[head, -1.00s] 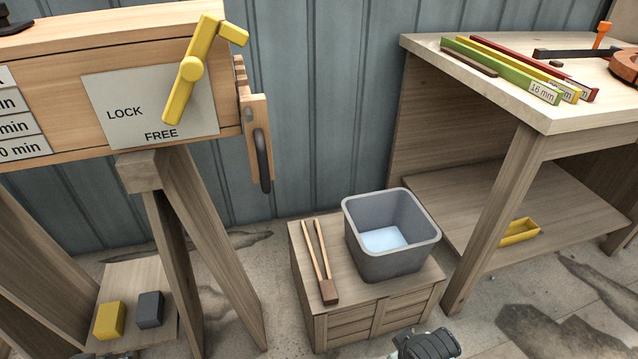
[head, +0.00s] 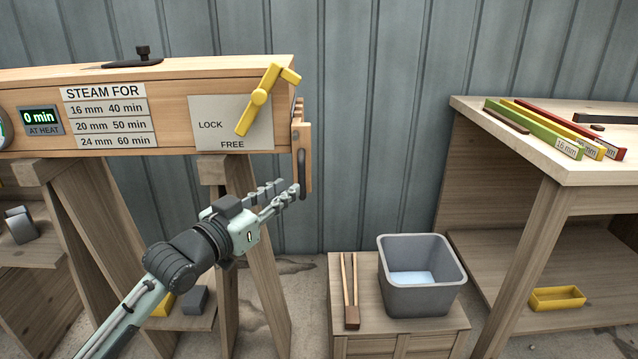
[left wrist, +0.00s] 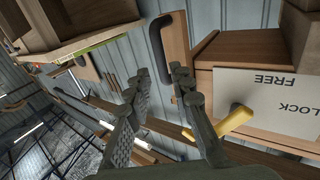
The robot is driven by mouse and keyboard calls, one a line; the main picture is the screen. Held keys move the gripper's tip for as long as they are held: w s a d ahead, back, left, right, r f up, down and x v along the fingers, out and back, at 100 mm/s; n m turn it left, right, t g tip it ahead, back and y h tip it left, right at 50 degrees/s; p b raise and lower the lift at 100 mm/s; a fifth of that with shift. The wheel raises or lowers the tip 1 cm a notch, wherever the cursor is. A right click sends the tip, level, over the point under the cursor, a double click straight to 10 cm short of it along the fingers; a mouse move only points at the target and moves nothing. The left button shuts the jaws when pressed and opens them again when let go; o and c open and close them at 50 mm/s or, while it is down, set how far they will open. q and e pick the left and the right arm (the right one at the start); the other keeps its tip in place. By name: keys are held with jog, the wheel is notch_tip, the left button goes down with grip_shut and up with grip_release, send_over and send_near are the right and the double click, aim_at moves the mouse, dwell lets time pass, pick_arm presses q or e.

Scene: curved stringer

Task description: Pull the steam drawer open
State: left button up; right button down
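The wooden steam box (head: 180,70) stands on trestles at the left. Its right end carries a wooden end panel (head: 296,126) with a dark upright handle (head: 302,170); the handle also shows in the left wrist view (left wrist: 156,48). A yellow lever (head: 258,97) sits on the LOCK/FREE plate, its lower end pointing down and left, between the two words. My left gripper (head: 287,190) is just below and left of the handle. In the left wrist view its fingers (left wrist: 160,72) are apart and empty, with the handle beyond their tips. My right gripper is out of view.
A crate (head: 400,343) on the floor holds a grey bucket (head: 422,300) and wooden tongs (head: 350,290). A workbench (head: 560,165) with coloured strips stands at the right. The space right of the handle, before the wall, is clear.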

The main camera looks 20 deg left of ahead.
aim_at(299, 180)
pick_arm(q)
jog(key=x, duration=0.7)
jog(key=shift+a+f, duration=0.1)
jog(key=shift+c, duration=0.6)
grip_shut()
